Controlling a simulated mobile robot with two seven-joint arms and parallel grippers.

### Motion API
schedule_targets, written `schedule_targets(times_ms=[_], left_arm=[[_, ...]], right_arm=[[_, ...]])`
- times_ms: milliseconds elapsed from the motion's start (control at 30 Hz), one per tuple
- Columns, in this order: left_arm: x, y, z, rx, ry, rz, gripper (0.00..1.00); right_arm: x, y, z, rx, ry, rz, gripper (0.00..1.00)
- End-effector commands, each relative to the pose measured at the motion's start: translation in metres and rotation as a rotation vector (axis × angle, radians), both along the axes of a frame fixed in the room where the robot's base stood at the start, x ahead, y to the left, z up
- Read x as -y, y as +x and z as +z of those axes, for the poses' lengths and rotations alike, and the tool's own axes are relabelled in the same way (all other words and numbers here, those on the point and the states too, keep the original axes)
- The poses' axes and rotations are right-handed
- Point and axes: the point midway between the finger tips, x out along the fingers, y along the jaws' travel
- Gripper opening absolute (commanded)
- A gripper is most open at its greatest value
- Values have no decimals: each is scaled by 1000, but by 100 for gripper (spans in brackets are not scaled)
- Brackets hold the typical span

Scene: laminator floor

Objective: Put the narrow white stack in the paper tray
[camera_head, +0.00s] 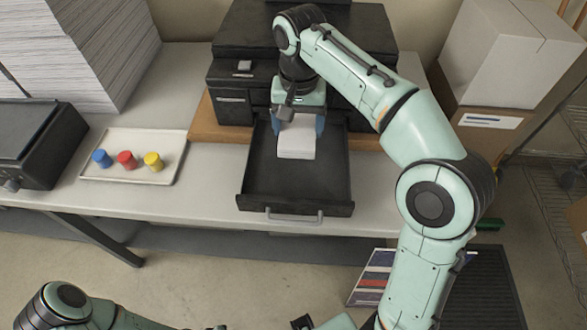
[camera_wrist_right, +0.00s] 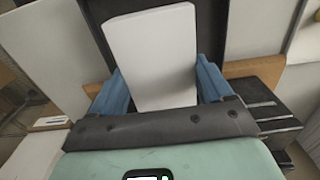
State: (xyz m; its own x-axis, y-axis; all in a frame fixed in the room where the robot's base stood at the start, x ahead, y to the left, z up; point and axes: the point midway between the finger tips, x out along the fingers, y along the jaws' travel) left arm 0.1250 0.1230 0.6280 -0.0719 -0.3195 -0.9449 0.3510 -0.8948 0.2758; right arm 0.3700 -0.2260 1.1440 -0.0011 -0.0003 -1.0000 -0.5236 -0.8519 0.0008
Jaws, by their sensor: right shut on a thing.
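The narrow white stack (camera_head: 297,140) is between the blue fingers of my right gripper (camera_head: 298,128), which is shut on it. In the head view the stack overlaps the back part of the paper tray (camera_head: 300,190), a dark open drawer pulled out of the black printer. I cannot tell whether the stack touches the tray floor. In the right wrist view the white stack (camera_wrist_right: 152,55) stands out between the two blue fingers.
The black printer (camera_head: 235,72) stands behind the tray on a wooden board (camera_head: 205,125). A white tray (camera_head: 105,172) with blue, red and yellow caps lies to the left. Tall paper stacks (camera_head: 75,45) stand at the back left, and a white box (camera_head: 505,55) at the right.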

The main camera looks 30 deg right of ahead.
Motion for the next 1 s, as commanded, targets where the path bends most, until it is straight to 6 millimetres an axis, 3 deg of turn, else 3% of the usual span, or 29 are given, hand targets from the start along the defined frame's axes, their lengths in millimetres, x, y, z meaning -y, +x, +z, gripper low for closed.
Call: schedule_targets(times_ms=[33, 300, 567, 800, 1000], left_arm=[[0, -7, -11, -9, 0, 0, 43], [0, -18, -30, -20, 0, 1, 43], [0, -20, -34, -23, 0, 1, 43], [0, -23, -42, -26, 0, 1, 43], [0, -23, -41, -26, 0, 1, 43]], right_arm=[[0, -2, -20, -6, 0, 0, 39], [0, -1, -85, -2, 0, 1, 39], [0, -1, -109, 0, 0, 0, 39], [0, -1, -143, 0, 0, 0, 39], [0, 0, -145, 3, 1, 0, 39]])
